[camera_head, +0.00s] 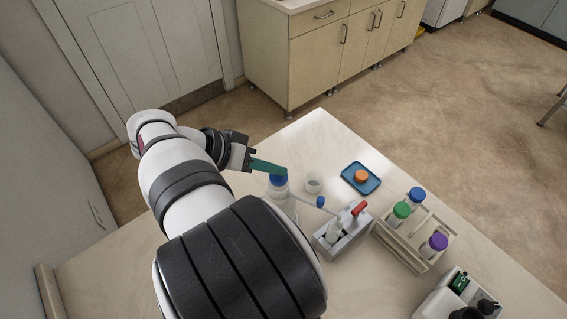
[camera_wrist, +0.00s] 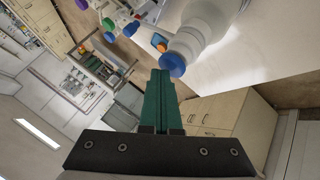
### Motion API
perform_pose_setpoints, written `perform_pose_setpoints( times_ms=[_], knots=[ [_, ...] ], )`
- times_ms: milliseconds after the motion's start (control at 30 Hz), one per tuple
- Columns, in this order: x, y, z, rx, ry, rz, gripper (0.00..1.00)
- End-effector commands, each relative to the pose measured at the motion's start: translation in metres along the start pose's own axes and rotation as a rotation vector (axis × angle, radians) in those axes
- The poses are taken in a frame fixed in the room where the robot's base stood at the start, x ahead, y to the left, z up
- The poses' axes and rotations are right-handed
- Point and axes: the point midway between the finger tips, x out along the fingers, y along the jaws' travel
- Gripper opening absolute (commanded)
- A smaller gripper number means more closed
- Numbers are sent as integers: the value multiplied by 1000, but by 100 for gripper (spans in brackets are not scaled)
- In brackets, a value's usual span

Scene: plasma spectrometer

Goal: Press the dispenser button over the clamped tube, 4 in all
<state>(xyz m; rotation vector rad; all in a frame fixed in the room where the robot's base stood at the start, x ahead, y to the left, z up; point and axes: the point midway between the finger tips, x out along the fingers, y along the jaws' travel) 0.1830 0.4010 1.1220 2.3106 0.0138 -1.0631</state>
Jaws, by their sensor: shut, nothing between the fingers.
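My gripper (camera_head: 284,173) has green fingers, shut together and empty. It lies at the blue button (camera_head: 278,181) on top of the white dispenser bottle (camera_head: 277,192). In the wrist view the fingertips (camera_wrist: 160,73) are close beside the blue button (camera_wrist: 172,64); I cannot tell whether they touch it. The bottle's body (camera_wrist: 208,22) also shows there. A thin spout runs from the bottle towards a grey holder (camera_head: 338,250) with a red-handled clamp (camera_head: 358,209). The pale clamped tube (camera_head: 335,231) stands in that holder; its contents are too small to make out.
A small clear cup (camera_head: 313,182) stands right of the bottle. A blue tray (camera_head: 375,185) holds an orange cap (camera_head: 361,176). A rack (camera_head: 400,246) holds tubes with green, blue and purple caps. A white box (camera_head: 432,303) stands at the front right.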

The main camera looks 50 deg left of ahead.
Motion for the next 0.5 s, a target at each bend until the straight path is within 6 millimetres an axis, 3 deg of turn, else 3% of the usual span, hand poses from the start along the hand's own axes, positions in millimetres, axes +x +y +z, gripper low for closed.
perform_pose_setpoints(
  times_ms=[500],
  knots=[
    [-10, 7, -8, 1, 0, 0, 0]
  ],
)
